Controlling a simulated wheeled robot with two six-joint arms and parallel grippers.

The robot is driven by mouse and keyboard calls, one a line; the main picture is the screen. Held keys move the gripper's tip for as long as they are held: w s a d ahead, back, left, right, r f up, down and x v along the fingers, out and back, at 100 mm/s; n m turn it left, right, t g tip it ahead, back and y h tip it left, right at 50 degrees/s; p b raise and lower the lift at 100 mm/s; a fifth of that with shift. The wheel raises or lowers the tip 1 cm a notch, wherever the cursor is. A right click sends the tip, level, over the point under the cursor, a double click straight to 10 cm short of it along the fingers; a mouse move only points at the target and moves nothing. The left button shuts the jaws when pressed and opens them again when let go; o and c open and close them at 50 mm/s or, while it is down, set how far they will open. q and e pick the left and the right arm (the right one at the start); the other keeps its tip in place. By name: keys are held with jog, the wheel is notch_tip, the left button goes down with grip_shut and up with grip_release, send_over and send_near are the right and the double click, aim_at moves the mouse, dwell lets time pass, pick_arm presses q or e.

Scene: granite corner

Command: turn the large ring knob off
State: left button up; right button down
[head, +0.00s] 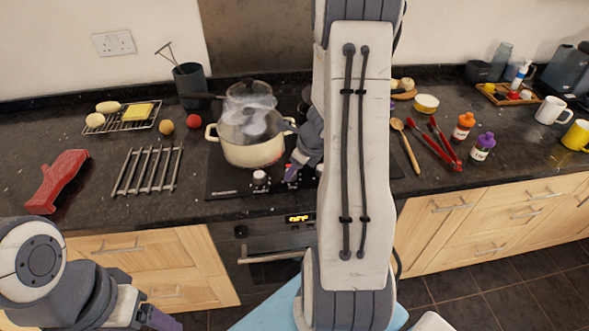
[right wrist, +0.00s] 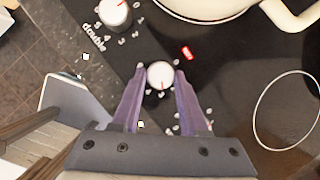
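In the right wrist view, a white round hob knob (right wrist: 160,75) lies between the fingertips of my right gripper (right wrist: 161,71). The fingers are apart, one on each side of it; whether they touch it I cannot tell. A second white knob (right wrist: 115,12), with a red line and the printed word "double" beside it, is at the upper left. It also shows in the head view (head: 259,177), at the hob's front edge. In the head view my right gripper (head: 293,171) is at the hob front, partly hidden by its arm. My left gripper (head: 155,320) is at the lower left, cut off by the frame.
A cream pot (head: 251,150) stands on the black hob close to my right gripper, with a glass-lidded pot (head: 249,98) behind. A metal rack (head: 147,170) and red mitt (head: 57,180) lie left. A wooden spoon (head: 406,145) and red tongs (head: 436,145) lie right.

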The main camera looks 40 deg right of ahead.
jog(key=shift+n, duration=0.4)
jog(key=n+y+p, duration=0.1)
jog(key=n, duration=0.1)
jog(key=n+p, duration=0.1)
jog(key=n, duration=0.1)
jog(key=shift+d+r+n+g+y+p, duration=0.1)
jog(key=shift+d+n+g+y+p, duration=0.1)
jog(key=shift+n+g+y+p, duration=0.15)
jog(key=n+g+p, duration=0.1)
jog(key=n, duration=0.1)
jog(key=n+g+y+p, duration=0.1)
jog(key=n, duration=0.2)
jog(key=shift+w+n+y, duration=0.2)
jog(key=shift+n+y, duration=0.05)
jog(key=n+g, duration=0.1)
jog(key=n, duration=0.1)
jog(key=shift+n, duration=0.3)
jog(key=n+g, duration=0.1)
jog(key=n, duration=0.2)
jog(key=shift+w+n+p, duration=0.15)
jog(key=shift+n+p, duration=0.15)
jog(key=shift+n, duration=0.1)
jog(key=n+g, duration=0.1)
jog(key=n, duration=0.2)
jog(key=n+g, duration=0.1)
jog(key=n, duration=0.2)
jog(key=shift+w+f+g+h, duration=0.1)
jog(key=shift+f+g+h, duration=0.1)
jog(key=shift+g+h, duration=0.2)
jog(key=shift+n, duration=0.4)
